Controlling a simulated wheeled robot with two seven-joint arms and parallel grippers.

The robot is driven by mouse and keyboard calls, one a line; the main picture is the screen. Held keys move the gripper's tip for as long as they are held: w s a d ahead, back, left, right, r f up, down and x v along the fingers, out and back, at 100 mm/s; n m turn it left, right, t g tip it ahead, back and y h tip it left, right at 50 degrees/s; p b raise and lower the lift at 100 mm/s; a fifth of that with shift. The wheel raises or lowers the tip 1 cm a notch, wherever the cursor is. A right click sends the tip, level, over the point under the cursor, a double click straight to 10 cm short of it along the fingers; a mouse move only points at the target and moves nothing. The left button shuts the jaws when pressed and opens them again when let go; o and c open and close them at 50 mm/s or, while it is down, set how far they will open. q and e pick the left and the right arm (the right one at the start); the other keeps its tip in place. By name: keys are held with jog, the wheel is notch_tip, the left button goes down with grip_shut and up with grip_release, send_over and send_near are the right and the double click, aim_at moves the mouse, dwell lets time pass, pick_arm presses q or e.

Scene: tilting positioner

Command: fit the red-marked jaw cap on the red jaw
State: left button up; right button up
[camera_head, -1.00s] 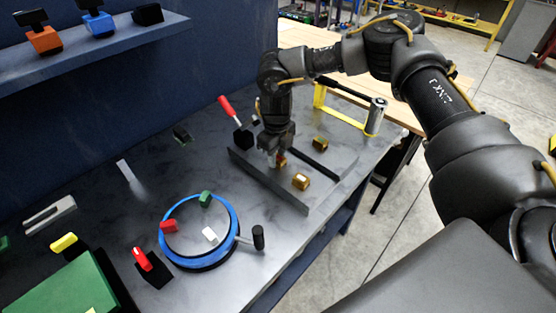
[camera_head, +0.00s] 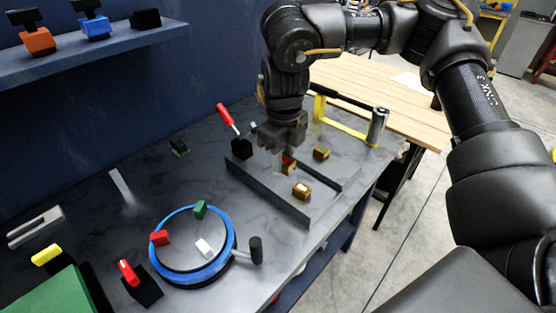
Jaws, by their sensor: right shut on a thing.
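My right gripper (camera_head: 284,153) points down between two dark rails. It is shut on a small brass cap with a red mark (camera_head: 289,166), mostly hidden behind the fingers. I cannot tell whether the cap is clear of the surface. The red jaw (camera_head: 160,238) sits on the left side of the blue-rimmed round positioner (camera_head: 232,231), well to the left of and nearer than the gripper. A green jaw (camera_head: 200,209) and a white jaw (camera_head: 204,247) are on the same disc. My left gripper is not in view.
Two other brass caps lie near the gripper, one in front (camera_head: 302,191) and one to the right (camera_head: 321,153). Dark rails (camera_head: 270,193) flank them. A black-knobbed handle (camera_head: 256,250) juts from the positioner. A red-handled tool (camera_head: 228,117) and a yellow frame (camera_head: 345,131) stand behind.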

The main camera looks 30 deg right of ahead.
jog(key=s, duration=0.1)
jog(key=s+a+r, duration=0.1)
jog(key=s, duration=0.1)
jog(key=s+r+b, duration=0.1)
jog(key=s, duration=0.1)
jog(key=shift+a+r, duration=0.15)
jog(key=shift+a, duration=0.15)
jog(key=w+n, duration=0.1)
jog(key=n, duration=0.8)
jog(key=w+f+n, duration=0.1)
jog(key=w+n, duration=0.1)
jog(key=n, duration=0.7)
jog(key=w+n, duration=0.1)
jog(key=n, duration=0.9)
jog(key=shift+w+a+f, duration=0.15)
jog(key=shift+a+f, duration=0.05)
jog(key=shift+a, duration=0.1)
